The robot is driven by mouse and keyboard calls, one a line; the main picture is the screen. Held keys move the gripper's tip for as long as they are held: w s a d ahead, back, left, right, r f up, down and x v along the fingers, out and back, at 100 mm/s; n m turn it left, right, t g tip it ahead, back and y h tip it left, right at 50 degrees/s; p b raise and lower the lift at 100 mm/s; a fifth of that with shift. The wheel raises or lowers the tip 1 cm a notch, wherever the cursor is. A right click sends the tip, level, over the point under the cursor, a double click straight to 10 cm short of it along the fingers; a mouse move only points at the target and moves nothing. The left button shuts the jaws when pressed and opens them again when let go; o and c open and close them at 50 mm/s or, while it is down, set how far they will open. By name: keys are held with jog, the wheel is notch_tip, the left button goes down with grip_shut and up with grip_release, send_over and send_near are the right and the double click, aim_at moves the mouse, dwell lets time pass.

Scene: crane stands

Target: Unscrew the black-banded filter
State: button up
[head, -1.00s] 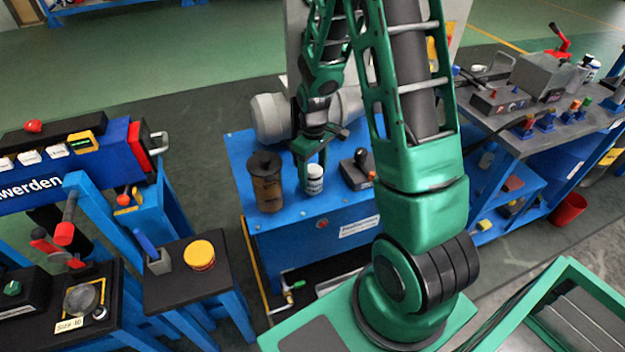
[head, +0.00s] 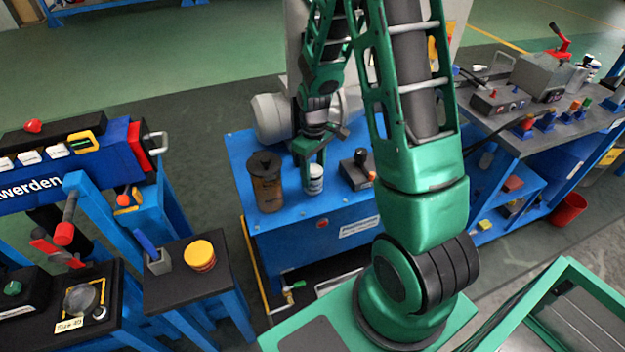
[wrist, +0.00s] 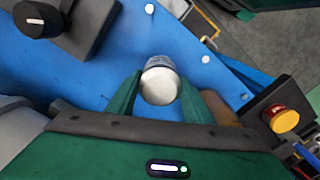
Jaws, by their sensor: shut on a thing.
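The filter's lower end and seat are hidden.
A black control box with a knob (head: 358,170) stands close right. The blue bench (head: 240,152) has bare surface around them. A grey motor (head: 270,118) lies behind.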

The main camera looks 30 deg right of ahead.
jog(key=n, duration=0.4)
grip_shut()
jog(key=shift+n, duration=0.6)
jog(key=n, duration=0.3)
jog(key=shift+n, duration=1)
jog(key=shift+n, duration=1)
jog(key=n, duration=0.3)
